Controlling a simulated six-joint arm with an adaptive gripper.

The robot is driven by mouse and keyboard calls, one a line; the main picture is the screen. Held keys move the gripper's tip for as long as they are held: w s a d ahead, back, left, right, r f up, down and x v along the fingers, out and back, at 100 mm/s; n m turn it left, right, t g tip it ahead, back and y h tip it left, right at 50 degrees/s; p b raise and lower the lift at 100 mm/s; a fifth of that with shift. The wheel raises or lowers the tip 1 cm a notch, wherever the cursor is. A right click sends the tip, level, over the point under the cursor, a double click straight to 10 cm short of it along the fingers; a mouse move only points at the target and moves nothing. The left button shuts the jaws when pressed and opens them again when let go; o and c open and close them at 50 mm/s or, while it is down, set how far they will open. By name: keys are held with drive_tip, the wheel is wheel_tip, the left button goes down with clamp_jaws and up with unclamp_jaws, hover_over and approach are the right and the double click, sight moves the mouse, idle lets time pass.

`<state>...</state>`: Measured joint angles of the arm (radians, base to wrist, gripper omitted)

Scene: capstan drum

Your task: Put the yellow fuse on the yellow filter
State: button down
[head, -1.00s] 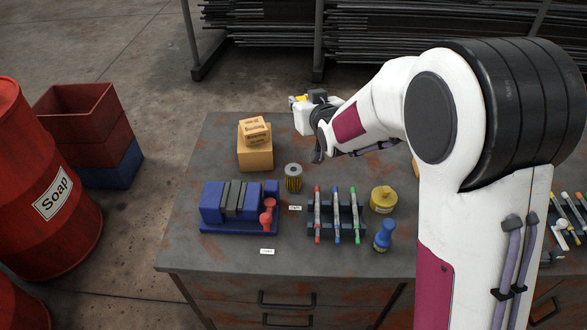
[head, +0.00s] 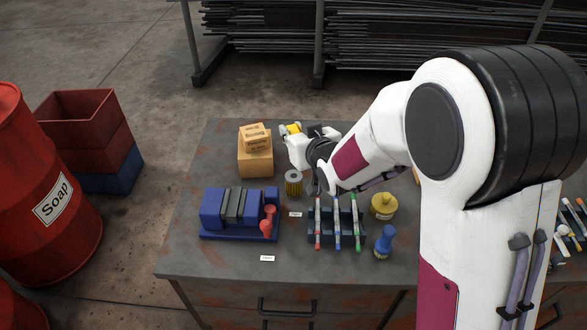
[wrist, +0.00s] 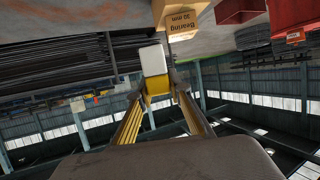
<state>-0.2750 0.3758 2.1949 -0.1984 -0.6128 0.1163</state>
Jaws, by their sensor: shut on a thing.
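The yellow fuse (wrist: 153,62) shows in the wrist view as a block with a white end and a yellow end. My gripper (wrist: 158,88) is shut on it, with a finger on either side. In the head view, my gripper (head: 291,130) is at the far side of the bench, behind the filter and right of the boxes. The yellow parts there are too small to tell fuse from fingers.
Stacked cardboard boxes (head: 256,160) stand left of the filter. A blue vise-like block (head: 225,210) with red handles is in front. A rack with several pens (head: 337,232), a yellow knobbed pot (head: 384,207) and a blue knobbed piece (head: 384,243) are to the right.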

drive_tip(key=shift+f, duration=2.95)
drive_tip(key=shift+f, duration=0.15)
drive_tip(key=shift+f, duration=1.75)
drive_tip(key=shift+f, duration=0.15)
drive_tip(key=c, duration=1.9)
unclamp_jaws()
drive_tip(key=shift+v, duration=6.05)
